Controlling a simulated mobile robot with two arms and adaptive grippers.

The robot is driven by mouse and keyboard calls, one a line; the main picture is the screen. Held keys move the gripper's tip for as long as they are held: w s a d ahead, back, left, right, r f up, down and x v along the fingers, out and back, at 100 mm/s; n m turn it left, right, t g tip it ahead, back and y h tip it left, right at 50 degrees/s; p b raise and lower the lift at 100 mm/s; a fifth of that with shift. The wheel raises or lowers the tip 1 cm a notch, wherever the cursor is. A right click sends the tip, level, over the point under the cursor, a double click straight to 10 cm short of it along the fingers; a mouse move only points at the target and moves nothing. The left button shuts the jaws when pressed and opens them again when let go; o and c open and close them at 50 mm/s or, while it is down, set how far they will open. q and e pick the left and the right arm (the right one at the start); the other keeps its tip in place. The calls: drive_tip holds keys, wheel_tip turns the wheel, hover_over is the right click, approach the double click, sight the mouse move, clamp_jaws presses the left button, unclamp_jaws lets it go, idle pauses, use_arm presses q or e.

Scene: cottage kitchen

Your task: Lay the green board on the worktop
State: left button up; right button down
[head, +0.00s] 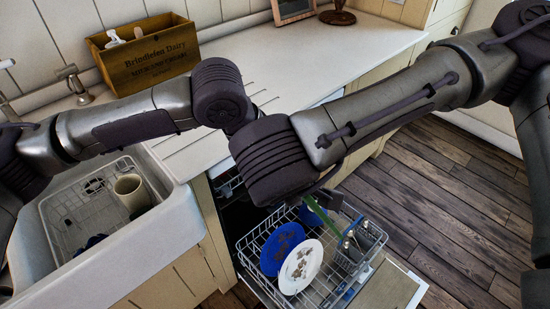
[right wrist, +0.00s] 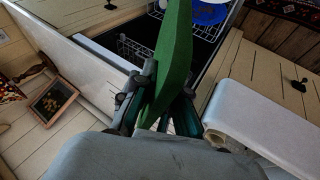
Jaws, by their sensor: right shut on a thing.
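The green board (head: 347,231) shows as a narrow strip over the dishwasher rack in the head view, partly hidden by my right gripper. In the right wrist view the board (right wrist: 174,52) stands on edge between the fingers of my right gripper (right wrist: 165,103), which is shut on it. In the head view that gripper (head: 328,199) is low over the rack, partly behind my own wrist. The worktop (head: 300,53) is the pale surface beyond my arms, with a wide bare stretch. My left arm reaches in from the left, but its gripper is not visible.
The pulled-out dishwasher rack (head: 247,246) holds a blue plate (head: 281,247), a soiled white plate (head: 301,266) and cutlery. A wooden crate (head: 146,55) and a picture frame (head: 292,8) stand at the worktop's back. The sink (head: 128,257) at left holds a cream mug (head: 133,192).

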use_arm(q)
clamp_jaws()
use_arm(e)
drive_tip(key=shift+r, duration=0.1)
use_arm(q)
drive_tip(key=shift+r, duration=0.1)
drive_tip(key=shift+d+r, duration=0.1)
use_arm(e)
drive_tip(key=c, duration=1.7)
unclamp_jaws()
drive_tip(key=o, duration=0.5)
drive_tip(key=shift+o, duration=0.2)
